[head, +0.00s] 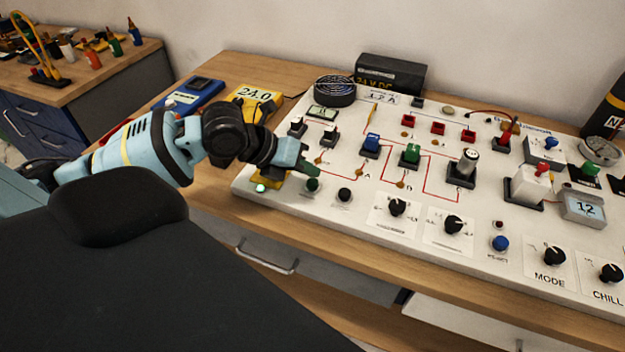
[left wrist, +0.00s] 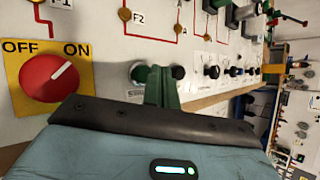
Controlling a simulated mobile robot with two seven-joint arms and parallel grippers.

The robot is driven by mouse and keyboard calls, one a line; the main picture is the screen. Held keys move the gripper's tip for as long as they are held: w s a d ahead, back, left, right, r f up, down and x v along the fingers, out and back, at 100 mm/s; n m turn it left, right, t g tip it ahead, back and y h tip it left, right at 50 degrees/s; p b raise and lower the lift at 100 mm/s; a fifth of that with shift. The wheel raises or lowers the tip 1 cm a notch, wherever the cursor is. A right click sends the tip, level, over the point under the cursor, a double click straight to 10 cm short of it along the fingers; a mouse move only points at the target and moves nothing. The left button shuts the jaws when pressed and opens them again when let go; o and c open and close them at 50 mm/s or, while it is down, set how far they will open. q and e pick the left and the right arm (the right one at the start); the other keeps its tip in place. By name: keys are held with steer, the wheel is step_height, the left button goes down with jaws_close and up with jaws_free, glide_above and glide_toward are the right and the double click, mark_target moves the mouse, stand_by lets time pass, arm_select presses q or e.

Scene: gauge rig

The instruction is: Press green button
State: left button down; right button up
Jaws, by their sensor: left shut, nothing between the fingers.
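A dark green round button (head: 312,184) sits near the front left of the white panel, beside a black round button (head: 344,194). In the left wrist view the green button (left wrist: 138,72) is partly covered by my fingers, and the black one (left wrist: 178,72) shows just to their right. My left gripper (head: 308,168) is shut and empty, with its green fingertips close to the green button. It also shows in the left wrist view (left wrist: 162,85). I cannot tell whether the tips touch the button. My right gripper is in neither view.
A red ON/OFF knob (left wrist: 52,77) on a yellow plate is left of my fingers in the wrist view. The white panel (head: 365,275) holds several switches and knobs, including a blue button (head: 500,243). A yellow meter (head: 255,97) stands behind my arm.

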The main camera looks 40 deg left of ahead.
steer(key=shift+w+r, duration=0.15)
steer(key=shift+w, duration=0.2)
arm_select(q)
steer(key=shift+f, duration=0.1)
steer(key=shift+f, duration=0.25)
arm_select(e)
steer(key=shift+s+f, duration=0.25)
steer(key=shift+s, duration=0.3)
